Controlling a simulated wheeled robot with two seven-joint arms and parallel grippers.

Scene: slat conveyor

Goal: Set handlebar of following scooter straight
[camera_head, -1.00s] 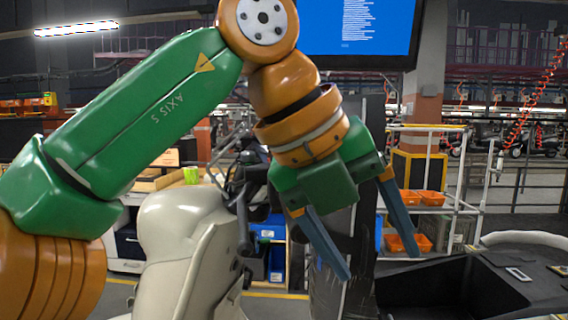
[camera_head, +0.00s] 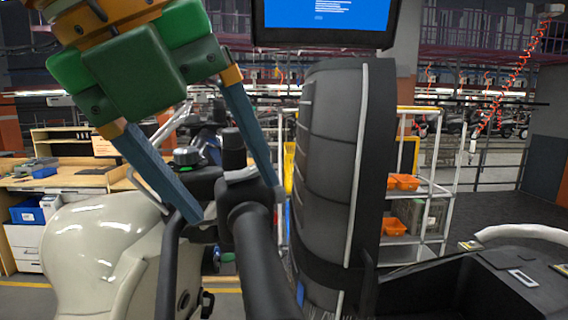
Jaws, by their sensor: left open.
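The scooter (camera_head: 95,250) has a cream, glossy body at the lower left. Its dark handlebar (camera_head: 257,262) runs from the bottom centre up towards the back, with a black grip end (camera_head: 233,150) and levers around it. My left gripper (camera_head: 236,203) comes down from the upper left, with two blue-grey fingers spread wide. In the picture the handlebar parts lie between and just below the fingertips. I cannot tell whether either finger touches them. The gripper partly hides the handlebar's far side. My right gripper is not in view.
A tall dark ribbed panel (camera_head: 335,170) stands just right of the handlebar. A black tray-like unit (camera_head: 440,290) fills the lower right. Behind are a shelf rack with orange bins (camera_head: 403,182), a wooden bench (camera_head: 80,178) at left and a hanging screen (camera_head: 325,15).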

